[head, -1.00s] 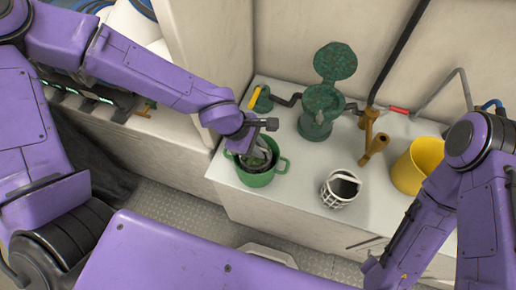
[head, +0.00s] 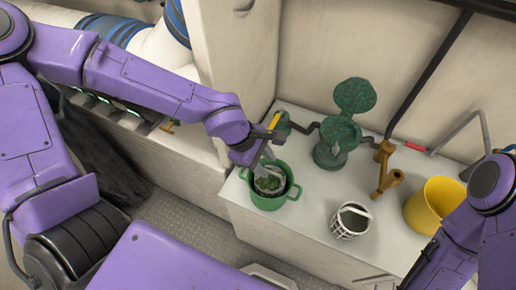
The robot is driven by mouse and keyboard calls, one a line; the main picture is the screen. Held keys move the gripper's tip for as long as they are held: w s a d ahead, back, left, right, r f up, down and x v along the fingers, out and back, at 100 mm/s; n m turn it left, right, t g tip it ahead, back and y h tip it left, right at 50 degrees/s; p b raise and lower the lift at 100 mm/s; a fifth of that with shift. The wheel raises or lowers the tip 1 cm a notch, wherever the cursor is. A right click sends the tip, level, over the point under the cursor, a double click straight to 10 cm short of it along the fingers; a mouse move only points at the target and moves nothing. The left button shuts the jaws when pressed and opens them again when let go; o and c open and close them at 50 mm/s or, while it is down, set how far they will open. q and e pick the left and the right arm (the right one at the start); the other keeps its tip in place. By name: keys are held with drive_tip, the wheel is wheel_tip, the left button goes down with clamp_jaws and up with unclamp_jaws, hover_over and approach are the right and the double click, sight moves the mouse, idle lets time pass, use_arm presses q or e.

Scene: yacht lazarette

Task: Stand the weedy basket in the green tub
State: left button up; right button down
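A green two-handled tub (head: 285,200) stands at the left end of the white counter. A pale basket (head: 258,184) with green weed (head: 270,184) in it sits inside the tub; it looks roughly upright, but its lower part is hidden by the tub wall. My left gripper (head: 264,160) is right above the basket, its grey fingers pointing down at the basket's far side. I cannot tell whether the fingers are closed on the basket's rim or handle. My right arm comes in at the right edge, and its gripper is not visible.
A white lattice basket (head: 349,222), dark inside, stands right of the tub. Behind are a green pump or strainer with its round lid raised (head: 345,125) and a brass fitting (head: 386,170). A yellow bucket (head: 433,205) stands at right. The counter (head: 310,235) between tub and lattice basket is clear.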

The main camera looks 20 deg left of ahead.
use_arm(q)
drive_tip(key=p+v, duration=0.1)
drive_tip(key=v, duration=0.5)
drive_tip(key=s+a+f+m+y, duration=0.2)
drive_tip(key=s+a+f+y, duration=0.4)
drive_tip(key=f, duration=0.4)
drive_tip(key=s+a+f+m+y, duration=0.3)
drive_tip(key=s+a+f, duration=0.1)
drive_tip(key=a+f, duration=0.5)
drive_tip(key=s+f+m+t+h, duration=0.1)
drive_tip(key=s+f+m, duration=0.4)
drive_tip(key=s+f, duration=0.1)
drive_tip(key=shift+d+f, duration=0.15)
drive_tip(key=shift+f, duration=0.45)
